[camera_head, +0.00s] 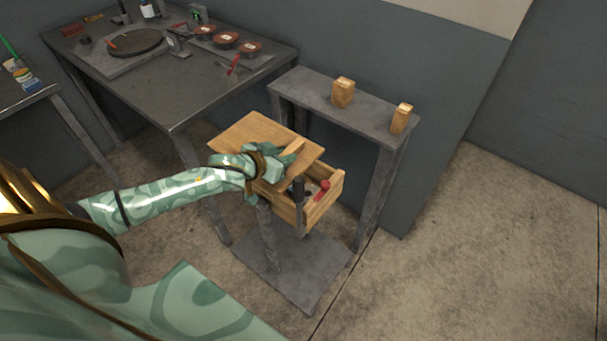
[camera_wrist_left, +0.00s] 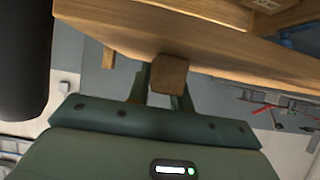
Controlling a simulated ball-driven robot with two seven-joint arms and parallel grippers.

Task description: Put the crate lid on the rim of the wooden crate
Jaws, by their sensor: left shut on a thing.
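The crate lid (camera_head: 245,135) is a flat light-brown wooden board. My left gripper (camera_head: 291,160) is shut on the lid's wooden handle, which shows as a small block between the fingers in the left wrist view (camera_wrist_left: 168,76). Whether lid and rim touch cannot be told. My right gripper is not in view.
A grey shelf bench (camera_head: 375,112) behind the crate carries two wooden blocks (camera_head: 343,92). A dark workbench (camera_head: 150,95) at the upper left holds a round plate, reddish discs and tools. Another table edge is at far left. The floor at right is clear.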

